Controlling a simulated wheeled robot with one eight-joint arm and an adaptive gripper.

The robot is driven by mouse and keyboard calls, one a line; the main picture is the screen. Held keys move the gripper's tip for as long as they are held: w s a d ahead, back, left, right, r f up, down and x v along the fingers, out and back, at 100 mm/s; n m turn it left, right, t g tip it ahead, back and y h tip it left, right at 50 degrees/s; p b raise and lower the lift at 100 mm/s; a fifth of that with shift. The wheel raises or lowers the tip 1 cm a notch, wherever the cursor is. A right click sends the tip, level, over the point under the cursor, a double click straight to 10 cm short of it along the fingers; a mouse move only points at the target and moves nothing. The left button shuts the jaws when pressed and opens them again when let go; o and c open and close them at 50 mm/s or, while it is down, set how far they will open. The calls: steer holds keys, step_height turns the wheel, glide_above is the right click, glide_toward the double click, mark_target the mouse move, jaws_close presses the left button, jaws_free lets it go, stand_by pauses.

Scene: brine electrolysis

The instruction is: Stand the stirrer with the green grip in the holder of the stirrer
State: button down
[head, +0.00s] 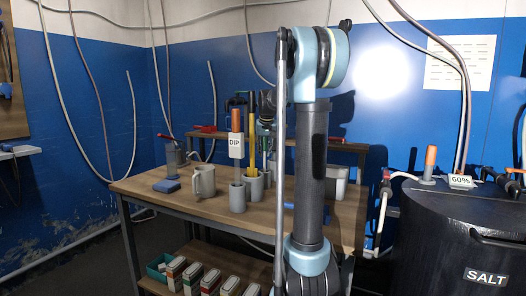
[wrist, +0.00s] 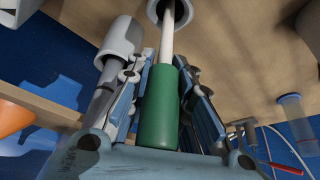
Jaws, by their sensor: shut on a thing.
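The stirrer's green grip (wrist: 160,110) is between the two fingers of my gripper (wrist: 163,72) in the wrist view, and my gripper is shut on it. Its white rod (wrist: 167,38) points away from the palm and overlaps the round mouth of a pale grey cup-shaped holder (wrist: 185,22) at the top edge. I cannot tell whether the rod's tip is inside that mouth or short of it. In the head view my arm hides most of the gripper and stirrer; several grey holders stand on the table, one at the front (head: 237,198).
A black SALT tank (head: 450,245) is at the right.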

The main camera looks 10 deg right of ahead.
stand_by(0.3)
steer(key=c, duration=1.3)
jaws_free()
steer(key=shift+c, duration=0.2)
steer(key=v, duration=1.1)
steer(key=shift+s+r, duration=0.15)
steer(key=shift+r, duration=0.2)
